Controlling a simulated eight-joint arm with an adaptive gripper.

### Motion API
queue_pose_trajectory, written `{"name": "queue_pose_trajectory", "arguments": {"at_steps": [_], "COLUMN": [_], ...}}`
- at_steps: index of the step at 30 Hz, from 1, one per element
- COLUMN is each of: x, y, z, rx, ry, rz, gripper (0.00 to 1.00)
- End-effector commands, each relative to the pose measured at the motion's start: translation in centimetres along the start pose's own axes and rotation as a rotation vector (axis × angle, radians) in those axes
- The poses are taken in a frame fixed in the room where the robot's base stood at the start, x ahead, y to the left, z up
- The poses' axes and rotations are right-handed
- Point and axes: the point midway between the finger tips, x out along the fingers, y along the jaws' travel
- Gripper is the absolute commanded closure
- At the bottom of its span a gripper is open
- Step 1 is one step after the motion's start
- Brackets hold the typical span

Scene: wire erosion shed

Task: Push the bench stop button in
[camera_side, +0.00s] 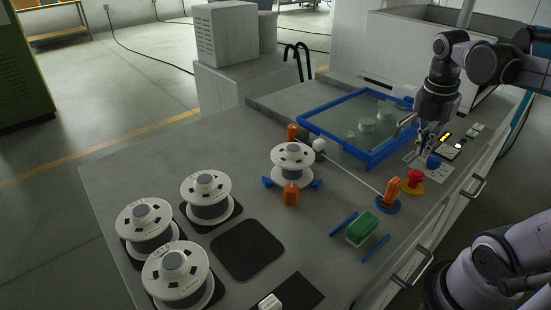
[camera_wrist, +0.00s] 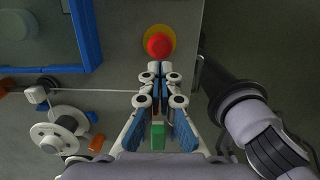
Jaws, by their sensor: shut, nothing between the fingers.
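The bench stop button is a red mushroom knob (camera_side: 415,175) on a yellow base (camera_side: 408,187), near the bench's right edge in the side view. In the wrist view the red knob (camera_wrist: 158,45) sits on its yellow disc just beyond my fingertips, uncovered. My gripper (camera_side: 422,153) points down over the bench, and in the side view its tips show above and behind the knob. In the wrist view my gripper (camera_wrist: 158,68) has its fingertips together with nothing held. A gap shows between tips and knob in the side view; its exact height is unclear.
An orange post (camera_side: 391,188) on a blue base stands close beside the button, with a wire running to a white spool (camera_side: 292,155). A blue-framed tank (camera_side: 350,152) lies behind. A green block (camera_side: 361,229) lies in front. More spools (camera_side: 205,190) stand left.

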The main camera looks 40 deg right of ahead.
Motion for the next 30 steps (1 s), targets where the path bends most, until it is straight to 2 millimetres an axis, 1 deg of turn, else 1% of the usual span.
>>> {"name": "queue_pose_trajectory", "arguments": {"at_steps": [1, 6, 12, 18, 30], "x": [0.8, 3.1, 5.0, 5.8, 6.0], "y": [0.1, 0.0, 0.0, 0.0, 0.0], "z": [0.0, 0.0, 0.0, 0.0, 0.0], "rx": [0.001, 0.002, 0.001, 0.000, 0.000], "ry": [0.000, 0.000, 0.000, 0.000, 0.000], "rz": [0.000, 0.001, 0.001, 0.001, 0.001], "gripper": [1.00, 1.00, 1.00, 1.00, 1.00]}}
